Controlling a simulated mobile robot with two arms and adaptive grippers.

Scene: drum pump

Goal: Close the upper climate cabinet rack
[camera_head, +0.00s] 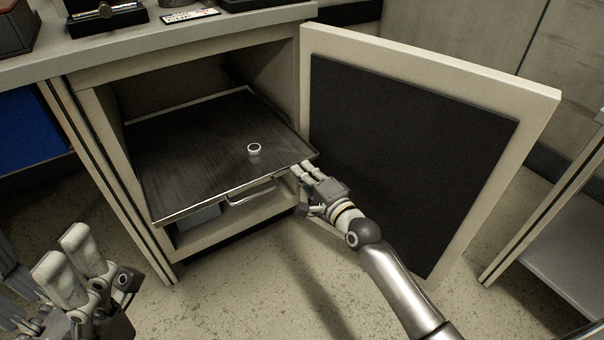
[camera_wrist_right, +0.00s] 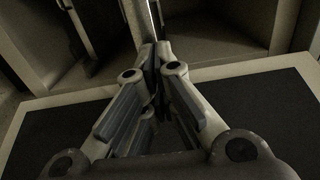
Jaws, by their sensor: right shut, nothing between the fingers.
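The upper rack (camera_head: 185,165), a dark flat tray with a light metal rim, sticks partly out of the open climate cabinet (camera_head: 108,130). A small white ring-shaped item (camera_head: 254,149) sits on it. A silver handle (camera_head: 250,195) shows under its front edge. My right gripper (camera_head: 303,172) is shut and empty at the rack's front right corner; I cannot tell whether it touches. In the right wrist view, its fingertips (camera_wrist_right: 160,60) meet beside a thin bright edge. My left gripper (camera_head: 70,258) is at the lower left, apart from the rack, its fingers spread with nothing between them.
The cabinet door (camera_head: 430,75), pale with a dark inner panel, stands wide open right of the rack, close to my right arm. The counter (camera_head: 160,45) above holds several items. A blue panel (camera_head: 30,130) is at the left. The speckled floor (camera_head: 230,290) in front is clear.

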